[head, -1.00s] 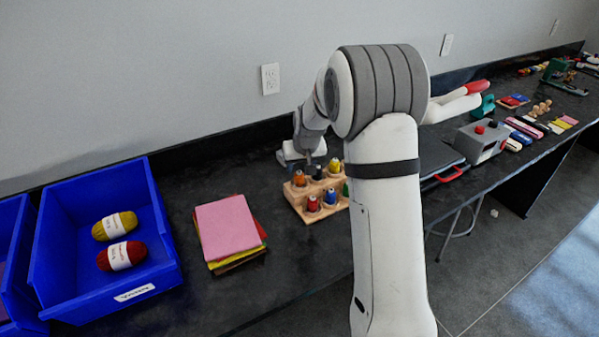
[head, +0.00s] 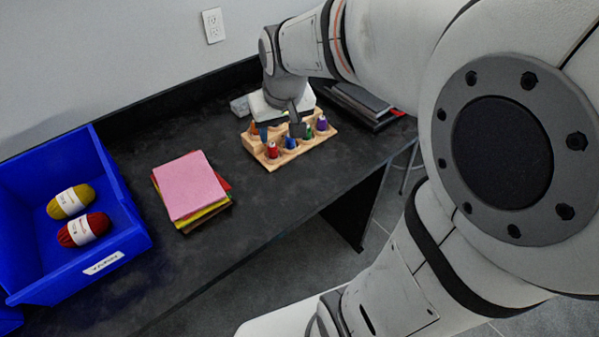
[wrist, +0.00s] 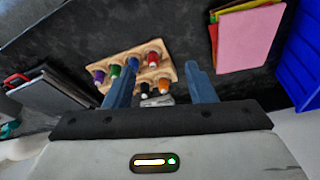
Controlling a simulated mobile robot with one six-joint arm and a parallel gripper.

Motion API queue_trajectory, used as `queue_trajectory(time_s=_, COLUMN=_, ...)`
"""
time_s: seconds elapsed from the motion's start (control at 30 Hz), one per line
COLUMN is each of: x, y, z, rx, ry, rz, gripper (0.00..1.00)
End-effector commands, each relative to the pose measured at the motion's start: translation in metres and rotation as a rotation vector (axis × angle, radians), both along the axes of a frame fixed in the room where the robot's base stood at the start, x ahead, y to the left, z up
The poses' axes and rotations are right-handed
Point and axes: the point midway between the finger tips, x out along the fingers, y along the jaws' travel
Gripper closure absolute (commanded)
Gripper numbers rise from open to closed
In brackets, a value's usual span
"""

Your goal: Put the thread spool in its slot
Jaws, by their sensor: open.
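A stepped wooden spool rack (head: 259,155) stands on the dark counter in the head view, and it also shows in the wrist view (wrist: 124,56). Its front row holds a red spool (head: 272,150), a blue spool (head: 290,142), a green spool (head: 308,132) and a purple spool (head: 322,123). In the wrist view, a black spool (wrist: 144,90) and an orange spool (wrist: 165,87) show in the back row. My gripper (wrist: 163,70) is open above the rack, with nothing visibly held. It hides part of the back row in the head view. No loose spool is clearly visible.
A stack of coloured sheets, pink on top (head: 187,185), lies left of the rack. A blue bin (head: 132,222) with yellow and red yarn is further left. A dark flat stack (head: 358,100) lies right of the rack. A grey item (head: 240,105) sits behind the rack.

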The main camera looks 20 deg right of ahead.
Motion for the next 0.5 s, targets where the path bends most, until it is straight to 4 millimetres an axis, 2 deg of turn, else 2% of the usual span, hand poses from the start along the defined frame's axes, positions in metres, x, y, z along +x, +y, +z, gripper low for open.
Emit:
queue_trajectory(time_s=0.03, x=-0.027, y=0.0, z=0.001, rx=-0.002, ry=0.005, rz=-0.002, gripper=0.5)
queue_trajectory(time_s=0.1, x=-0.058, y=0.0, z=-0.001, rx=-0.004, ry=0.021, rz=-0.006, gripper=0.5)
queue_trajectory(time_s=0.2, x=-0.094, y=0.0, z=-0.007, rx=-0.007, ry=0.039, rz=-0.011, gripper=0.5)
queue_trajectory(time_s=0.33, x=-0.121, y=0.001, z=-0.013, rx=-0.01, ry=0.054, rz=-0.014, gripper=0.5)
queue_trajectory(time_s=0.5, x=-0.131, y=0.001, z=-0.016, rx=-0.011, ry=0.061, rz=-0.015, gripper=0.5)
